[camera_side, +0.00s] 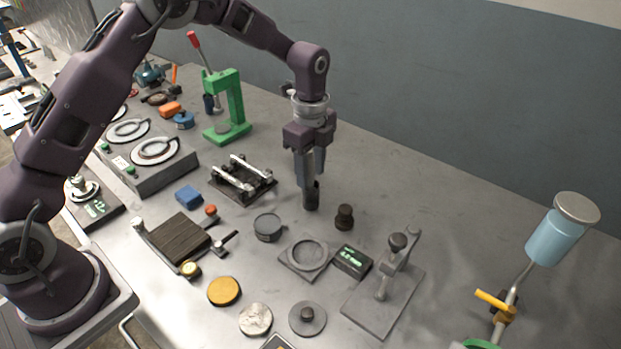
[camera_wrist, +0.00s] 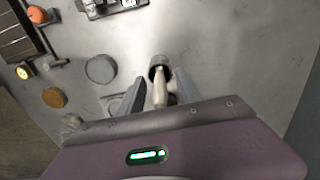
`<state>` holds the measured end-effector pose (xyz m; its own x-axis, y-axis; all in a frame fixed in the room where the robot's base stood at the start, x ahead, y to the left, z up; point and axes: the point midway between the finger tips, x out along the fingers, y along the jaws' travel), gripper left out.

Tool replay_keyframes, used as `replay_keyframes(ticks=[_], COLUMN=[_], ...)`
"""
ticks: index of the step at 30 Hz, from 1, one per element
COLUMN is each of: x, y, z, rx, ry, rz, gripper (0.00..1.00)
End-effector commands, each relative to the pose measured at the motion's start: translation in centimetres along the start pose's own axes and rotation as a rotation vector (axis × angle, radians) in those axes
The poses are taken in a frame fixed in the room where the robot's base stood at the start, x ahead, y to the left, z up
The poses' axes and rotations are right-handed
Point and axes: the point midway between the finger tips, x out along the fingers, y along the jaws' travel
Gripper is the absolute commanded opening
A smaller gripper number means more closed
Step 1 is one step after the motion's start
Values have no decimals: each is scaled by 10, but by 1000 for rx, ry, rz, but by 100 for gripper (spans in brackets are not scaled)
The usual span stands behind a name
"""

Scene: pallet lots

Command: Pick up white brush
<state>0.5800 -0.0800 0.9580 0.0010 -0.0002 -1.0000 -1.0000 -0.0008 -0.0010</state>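The white brush (camera_wrist: 160,90) shows in the wrist view as a pale handle, with its far end at a dark round cup-like piece (camera_wrist: 157,64). I cannot tell whether that piece is a holder or part of the brush. My gripper (camera_wrist: 161,78) is open, with one finger on each side of the handle and a gap visible at the tips. In the side view my gripper (camera_side: 312,178) points straight down over the dark cylinder (camera_side: 311,197) on the table. The pale handle is hidden behind the fingers there.
A small dark knob (camera_side: 344,217) stands close at the right. A grey round pot (camera_side: 268,227), a ring plate (camera_side: 305,256) and a small display box (camera_side: 352,261) lie in front. A black fixture with silver rods (camera_side: 243,180) is left. The table behind the gripper is clear.

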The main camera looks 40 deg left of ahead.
Motion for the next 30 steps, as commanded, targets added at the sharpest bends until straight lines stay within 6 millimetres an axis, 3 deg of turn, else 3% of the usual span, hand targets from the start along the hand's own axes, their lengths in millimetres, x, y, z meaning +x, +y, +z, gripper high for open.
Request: replay_keyframes(ticks=[1, 6, 17, 27, 30], x=[0, 0, -4, -81, -95], y=[0, 0, -1, -1, 0], z=[0, 0, 0, 0, 0], rx=[0, 0, 0, 0, 0], ry=[0, 0, 0, 0, 0], rz=[0, 0, -2, -4, -1], gripper=[33, 0, 0, 0, 0])
